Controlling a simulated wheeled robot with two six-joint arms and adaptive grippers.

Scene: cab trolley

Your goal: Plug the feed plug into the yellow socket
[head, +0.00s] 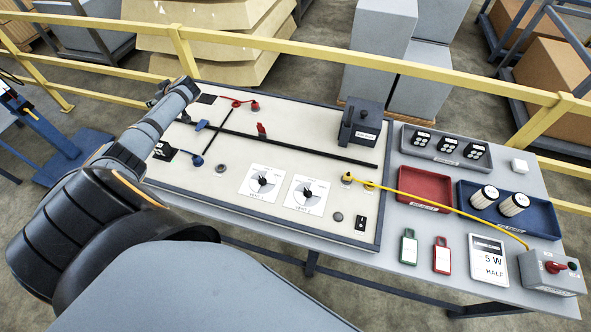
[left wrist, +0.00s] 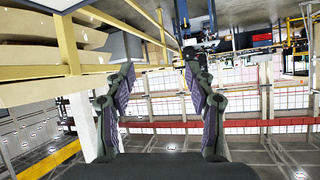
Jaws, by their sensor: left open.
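A yellow cable (head: 460,212) runs from a grey switch box (head: 552,271) at the right to the panel (head: 230,215). Its panel end meets a small yellow piece (head: 369,185), and a second yellow piece (head: 347,178) sits just left of it. I cannot tell which is the feed plug and which the socket, or whether they are joined. My left arm reaches over the panel's left end, its hand mostly hidden there. My left gripper (left wrist: 159,63) is open and empty in the left wrist view, facing away from the panel. My right gripper is not in view.
A yellow railing (head: 400,66) runs behind.

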